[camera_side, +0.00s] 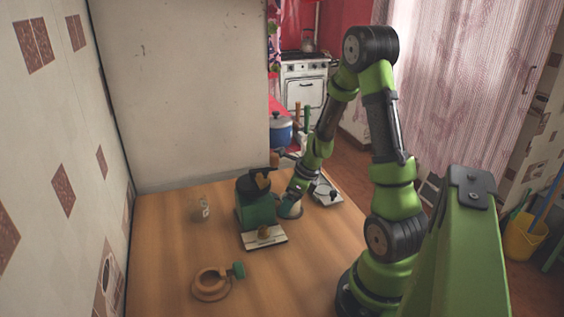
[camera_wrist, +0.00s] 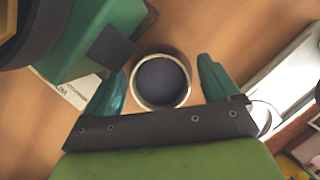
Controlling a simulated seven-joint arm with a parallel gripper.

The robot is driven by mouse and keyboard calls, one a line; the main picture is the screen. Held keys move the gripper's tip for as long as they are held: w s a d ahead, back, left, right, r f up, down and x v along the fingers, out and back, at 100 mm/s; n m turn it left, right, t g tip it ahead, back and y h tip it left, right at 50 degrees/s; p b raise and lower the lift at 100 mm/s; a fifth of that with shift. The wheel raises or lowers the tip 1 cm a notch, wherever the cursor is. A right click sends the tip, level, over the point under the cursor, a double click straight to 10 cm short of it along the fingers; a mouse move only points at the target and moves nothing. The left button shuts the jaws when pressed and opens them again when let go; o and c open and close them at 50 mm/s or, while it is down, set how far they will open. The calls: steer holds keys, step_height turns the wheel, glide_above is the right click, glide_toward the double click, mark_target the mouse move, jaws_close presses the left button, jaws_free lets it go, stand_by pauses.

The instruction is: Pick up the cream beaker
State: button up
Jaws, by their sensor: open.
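The cream beaker (camera_wrist: 139,92) shows from above in the wrist view as a round cup with a pale rim and dark inside. It stands upright on the wooden counter. My gripper (camera_wrist: 161,70) is open, with one teal finger on each side of the beaker. A small gap shows between the beaker and each finger. In the side view a cup-like shape (camera_side: 291,211) shows under my gripper (camera_side: 291,195), partly hidden by it and by the green machine.
The green machine (camera_side: 256,212) stands close to the left of the beaker. A metal device (camera_side: 326,193) lies to the right. The front middle counter is clear.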

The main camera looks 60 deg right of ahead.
steer(key=c, duration=1.2)
